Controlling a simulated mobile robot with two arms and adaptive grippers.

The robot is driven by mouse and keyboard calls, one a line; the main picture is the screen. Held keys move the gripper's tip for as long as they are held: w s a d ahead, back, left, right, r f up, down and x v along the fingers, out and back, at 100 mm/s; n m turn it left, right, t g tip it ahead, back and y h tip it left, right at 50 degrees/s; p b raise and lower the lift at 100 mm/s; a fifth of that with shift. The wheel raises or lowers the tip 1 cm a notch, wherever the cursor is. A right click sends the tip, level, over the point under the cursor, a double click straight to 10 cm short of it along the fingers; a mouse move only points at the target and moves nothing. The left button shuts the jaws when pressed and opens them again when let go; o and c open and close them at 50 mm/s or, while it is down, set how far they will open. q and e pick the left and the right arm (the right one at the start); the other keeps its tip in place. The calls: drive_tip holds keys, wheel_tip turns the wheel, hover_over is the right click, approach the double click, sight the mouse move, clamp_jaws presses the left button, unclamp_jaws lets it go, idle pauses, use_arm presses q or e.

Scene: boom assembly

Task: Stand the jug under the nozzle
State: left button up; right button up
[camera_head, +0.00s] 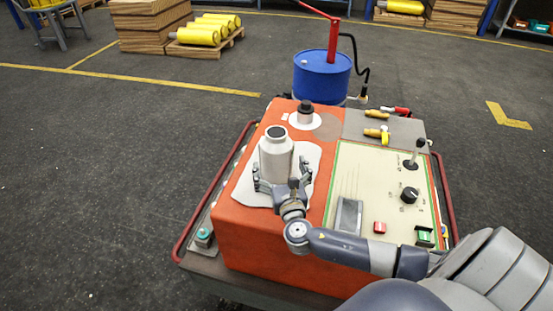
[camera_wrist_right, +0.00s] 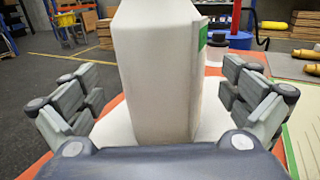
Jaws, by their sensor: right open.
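The pale grey jug (camera_head: 277,153) with a dark cap stands upright on a white patch (camera_head: 308,155) on the orange cart top. My right gripper (camera_head: 282,178) is low at the jug's near side, with a finger to each side of it. In the right wrist view the jug (camera_wrist_right: 157,75) fills the middle, and gaps show between it and the open fingers. The nozzle (camera_head: 363,99) seems to be the end of the black hose, at the right of the blue drum (camera_head: 322,78) behind the cart. My left gripper is not in view.
A small dark-capped bottle (camera_head: 305,113) stands behind the jug on a white disc. The control panel (camera_head: 373,190) with knobs and a lever lies to the right. Brass and yellow fittings (camera_head: 377,134) lie on a grey mat. A red rail (camera_head: 215,190) edges the cart.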

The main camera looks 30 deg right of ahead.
drive_tip(key=x, duration=0.3)
drive_tip(key=shift+w+d+r, duration=0.15)
drive_tip(key=shift+w+r, duration=0.05)
drive_tip(key=shift+w, duration=0.1)
drive_tip(key=shift+w+d+f, duration=0.1)
drive_tip(key=shift+w+d, duration=0.05)
drive_tip(key=shift+w, duration=0.2)
drive_tip(key=c, duration=1.2)
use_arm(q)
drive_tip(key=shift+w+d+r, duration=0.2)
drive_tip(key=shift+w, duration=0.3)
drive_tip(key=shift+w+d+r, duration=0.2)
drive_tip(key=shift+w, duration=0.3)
use_arm(e)
drive_tip(key=shift+c, duration=1.1)
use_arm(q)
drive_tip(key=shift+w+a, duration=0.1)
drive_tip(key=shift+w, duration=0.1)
